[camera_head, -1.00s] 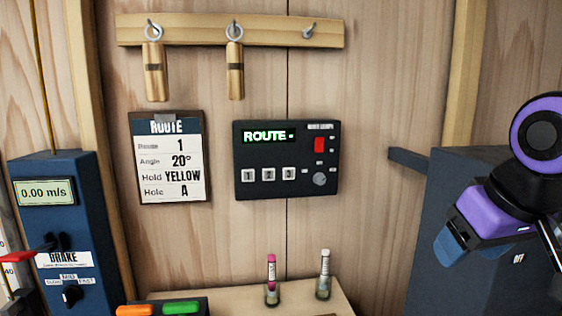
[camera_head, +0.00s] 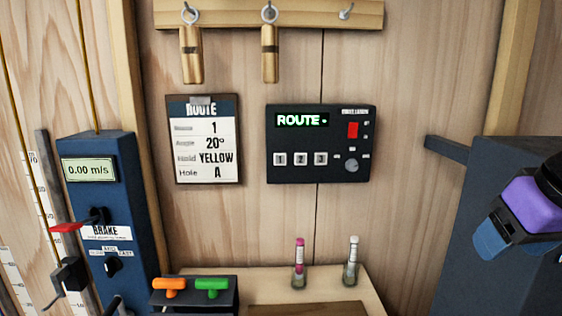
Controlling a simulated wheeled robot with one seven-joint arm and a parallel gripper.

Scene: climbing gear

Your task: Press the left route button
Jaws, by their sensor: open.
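A dark control panel (camera_head: 320,143) hangs on the wooden wall, its display (camera_head: 301,120) reading "ROUTE" in green. Three white buttons marked 1, 2 and 3 sit in a row below the display. The left one, button 1 (camera_head: 281,159), is nearest the panel's left edge. The panel also has a red switch (camera_head: 353,130) and a round knob (camera_head: 352,166). My gripper (camera_head: 487,245) is at the right edge of the view, well right of the panel and touching none of its buttons. Its fingers are only partly visible, and they look empty.
A route card (camera_head: 204,140) hangs left of the panel. A blue brake box (camera_head: 108,220) stands at far left. A dark cabinet (camera_head: 465,170) fills the right side. Wall space between panel and cabinet is clear.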

